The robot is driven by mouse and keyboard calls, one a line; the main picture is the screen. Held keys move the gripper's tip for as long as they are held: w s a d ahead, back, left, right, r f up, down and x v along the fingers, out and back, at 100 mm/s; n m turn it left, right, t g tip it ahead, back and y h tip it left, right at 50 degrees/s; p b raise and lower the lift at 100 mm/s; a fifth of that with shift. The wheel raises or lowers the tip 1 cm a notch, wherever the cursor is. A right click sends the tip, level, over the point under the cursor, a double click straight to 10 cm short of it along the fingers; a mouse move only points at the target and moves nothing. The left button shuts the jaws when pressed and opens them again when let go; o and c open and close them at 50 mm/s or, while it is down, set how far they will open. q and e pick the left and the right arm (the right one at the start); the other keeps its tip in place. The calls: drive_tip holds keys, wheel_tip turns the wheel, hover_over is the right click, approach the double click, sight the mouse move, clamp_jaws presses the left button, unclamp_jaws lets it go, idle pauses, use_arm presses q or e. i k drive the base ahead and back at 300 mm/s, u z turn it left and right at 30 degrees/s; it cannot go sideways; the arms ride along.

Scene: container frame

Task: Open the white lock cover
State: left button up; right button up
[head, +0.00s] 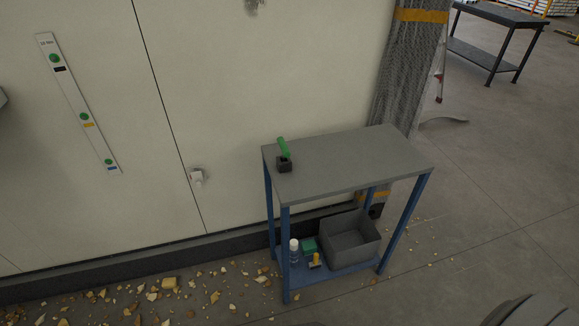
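Neither of my grippers shows in the head view, and nothing touches the cover.
A blue-legged table (350,160) stands right of the cover, with a green-handled tool in a dark holder (284,165) on top. Its lower shelf holds a grey bin (352,240) and a bottle (294,250). Pale debris (170,283) litters the floor along the wall.

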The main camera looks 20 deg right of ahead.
sight(197, 177)
drive_tip(key=z, duration=0.9)
drive_tip(key=i, duration=0.4)
